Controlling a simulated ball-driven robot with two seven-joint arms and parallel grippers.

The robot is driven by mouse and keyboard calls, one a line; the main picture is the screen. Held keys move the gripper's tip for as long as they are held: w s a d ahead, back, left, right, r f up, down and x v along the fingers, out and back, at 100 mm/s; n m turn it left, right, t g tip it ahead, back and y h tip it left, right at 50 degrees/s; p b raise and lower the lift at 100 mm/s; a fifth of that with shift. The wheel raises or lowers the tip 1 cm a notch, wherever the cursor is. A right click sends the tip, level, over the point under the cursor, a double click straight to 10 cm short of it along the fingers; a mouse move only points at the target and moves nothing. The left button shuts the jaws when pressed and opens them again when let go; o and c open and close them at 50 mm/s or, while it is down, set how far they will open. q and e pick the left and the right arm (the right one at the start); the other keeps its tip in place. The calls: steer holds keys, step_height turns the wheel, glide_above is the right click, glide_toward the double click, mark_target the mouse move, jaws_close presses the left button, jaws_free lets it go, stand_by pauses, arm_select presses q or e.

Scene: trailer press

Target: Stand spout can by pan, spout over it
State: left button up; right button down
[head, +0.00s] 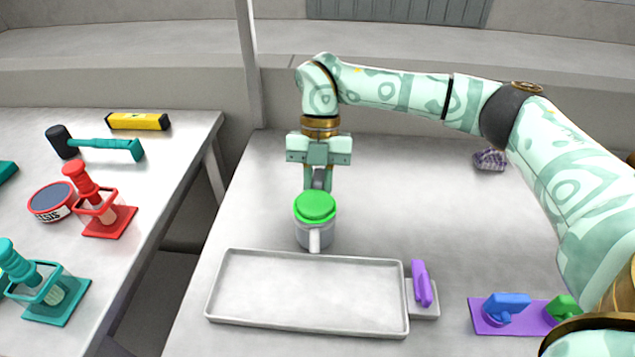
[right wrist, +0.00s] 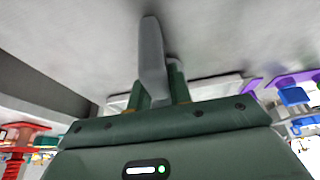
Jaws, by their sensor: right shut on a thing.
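The spout can (head: 301,232) is grey with a green lid and looks upright just behind the pan. Its light spout (head: 314,240) points toward the front, and its tip meets the pan's back rim in the head view. I cannot tell whether the can touches the table. The pan (head: 393,327) is a shallow, empty grey rectangular tray. My right gripper (head: 318,184) comes down behind the can and is shut on a part of it, largely hidden by the lid. In the right wrist view a grey bar (right wrist: 152,55) shows between the fingers. My left gripper is not in view.
A grey block with a purple handle (head: 422,284) sits at the pan's right end. A purple board (head: 520,318) with blue and green pieces lies at front right. A patterned lump (head: 490,160) lies at back right. A separate left table (head: 190,130) holds several tools.

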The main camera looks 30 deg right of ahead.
steer(key=c, duration=1.2)
jaws_free()
steer(key=p+v, duration=0.2)
steer(key=v, duration=0.5)
steer(key=shift+a+r, duration=0.1)
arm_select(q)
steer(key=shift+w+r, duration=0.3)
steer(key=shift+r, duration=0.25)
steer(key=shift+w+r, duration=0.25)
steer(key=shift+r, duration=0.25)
arm_select(e)
steer(key=shift+w+r, duration=0.1)
steer(key=shift+r, duration=0.05)
